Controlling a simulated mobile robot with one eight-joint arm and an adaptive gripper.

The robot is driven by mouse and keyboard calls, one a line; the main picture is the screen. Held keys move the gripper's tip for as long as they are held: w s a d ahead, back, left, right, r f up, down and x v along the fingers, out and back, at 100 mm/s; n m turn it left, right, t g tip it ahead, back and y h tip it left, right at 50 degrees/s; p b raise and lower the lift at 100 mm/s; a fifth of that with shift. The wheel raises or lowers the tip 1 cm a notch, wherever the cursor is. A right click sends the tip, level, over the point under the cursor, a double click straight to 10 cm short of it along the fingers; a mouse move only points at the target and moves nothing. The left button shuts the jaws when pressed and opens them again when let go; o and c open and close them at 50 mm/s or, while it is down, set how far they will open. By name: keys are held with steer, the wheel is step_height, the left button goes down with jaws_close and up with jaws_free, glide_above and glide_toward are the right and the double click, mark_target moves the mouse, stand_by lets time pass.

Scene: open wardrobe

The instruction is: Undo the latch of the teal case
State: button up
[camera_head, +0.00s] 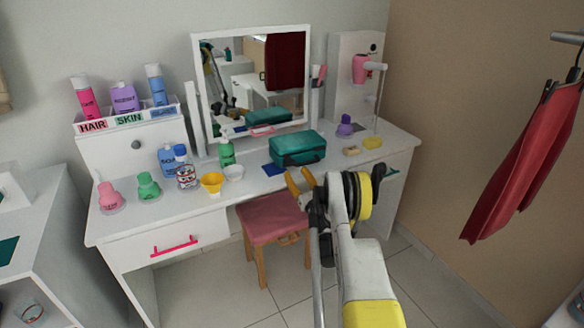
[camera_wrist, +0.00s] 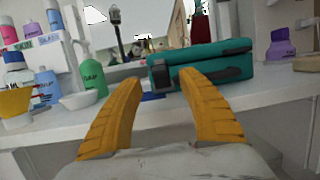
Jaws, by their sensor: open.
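The teal case (camera_head: 298,147) lies shut on the white dressing table, in front of the mirror. In the wrist view the teal case (camera_wrist: 215,62) is beyond the fingers, right of centre. A dark piece, maybe the latch or handle (camera_wrist: 206,75), shows on its front; I cannot tell which. My gripper (camera_head: 301,181) is open and empty, in front of the table edge and short of the case. In the wrist view its two orange fingers (camera_wrist: 163,100) stand apart with nothing between them.
A green bottle (camera_head: 226,152), a yellow cup (camera_head: 211,184) and a white bowl (camera_head: 234,172) stand left of the case. A yellow soap (camera_head: 373,142) and a purple bottle (camera_head: 345,125) are to its right. A pink stool (camera_head: 270,219) stands below.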

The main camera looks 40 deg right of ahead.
mark_target(291, 163)
steer(key=shift+v, duration=0.9)
steer(key=shift+r, duration=0.1)
steer(key=shift+s+a+r+g+y+p, duration=0.55)
steer(key=shift+s+r+g+p, duration=0.3)
steer(key=shift+s+r+g, duration=0.6)
steer(key=x, duration=0.2)
steer(key=b+x, duration=0.1)
steer(key=x, duration=0.2)
steer(key=f+x, duration=0.1)
steer(key=x, duration=0.2)
steer(key=shift+w+d, duration=0.1)
steer(key=shift+w, duration=0.05)
steer(key=shift+w+d+r+b, duration=0.15)
steer(key=shift+w+b, duration=0.2)
steer(key=shift+w, duration=0.2)
